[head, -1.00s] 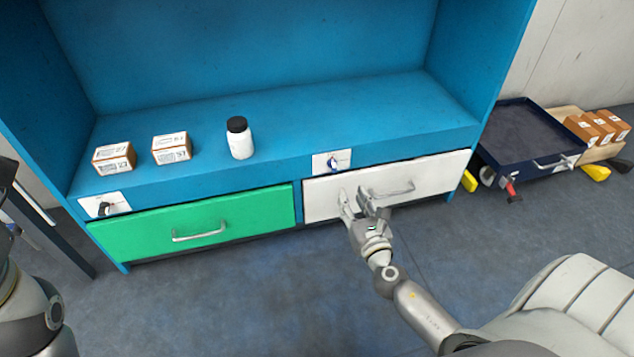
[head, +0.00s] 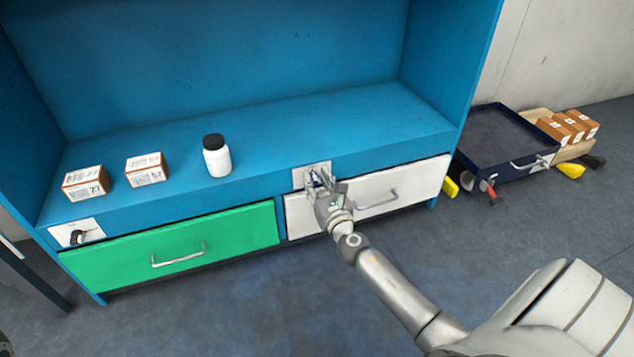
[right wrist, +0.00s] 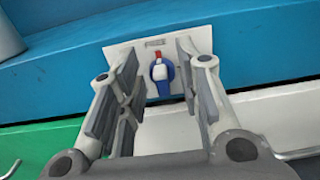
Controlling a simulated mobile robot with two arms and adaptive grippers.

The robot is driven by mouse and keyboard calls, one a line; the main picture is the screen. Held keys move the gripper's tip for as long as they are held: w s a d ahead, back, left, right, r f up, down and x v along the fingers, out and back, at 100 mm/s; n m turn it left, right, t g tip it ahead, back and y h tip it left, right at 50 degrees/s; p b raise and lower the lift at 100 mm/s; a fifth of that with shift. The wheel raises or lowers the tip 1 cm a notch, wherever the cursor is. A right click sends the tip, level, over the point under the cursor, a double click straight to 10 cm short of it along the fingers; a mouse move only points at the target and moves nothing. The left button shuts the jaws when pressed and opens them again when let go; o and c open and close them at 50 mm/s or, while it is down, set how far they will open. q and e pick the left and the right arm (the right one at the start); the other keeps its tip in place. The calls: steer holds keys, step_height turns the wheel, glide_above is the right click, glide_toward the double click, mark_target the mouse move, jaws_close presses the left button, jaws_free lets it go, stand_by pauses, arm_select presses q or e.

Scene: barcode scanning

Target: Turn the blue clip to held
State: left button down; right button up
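The blue clip (right wrist: 162,76) sits on a white plate (right wrist: 118,56) on the blue shelf edge above the white drawer. In the right wrist view it has a blue round body, a white middle and a red tip pointing up. My right gripper (right wrist: 160,82) is open, with one finger on each side of the clip and visible gaps. In the head view my right gripper (head: 324,186) covers most of the clip, and part of the white plate (head: 298,178) shows beside it. My left gripper is out of view.
The white drawer (head: 405,185) and green drawer (head: 220,235) are shut. A white bottle (head: 217,160) and two small boxes (head: 86,182) (head: 146,168) stand on the shelf. A black clip (head: 78,236) is at the left. A dark tray cart (head: 500,140) stands right.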

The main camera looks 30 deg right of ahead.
steer(key=shift+w, duration=0.2)
steer(key=c, duration=0.7)
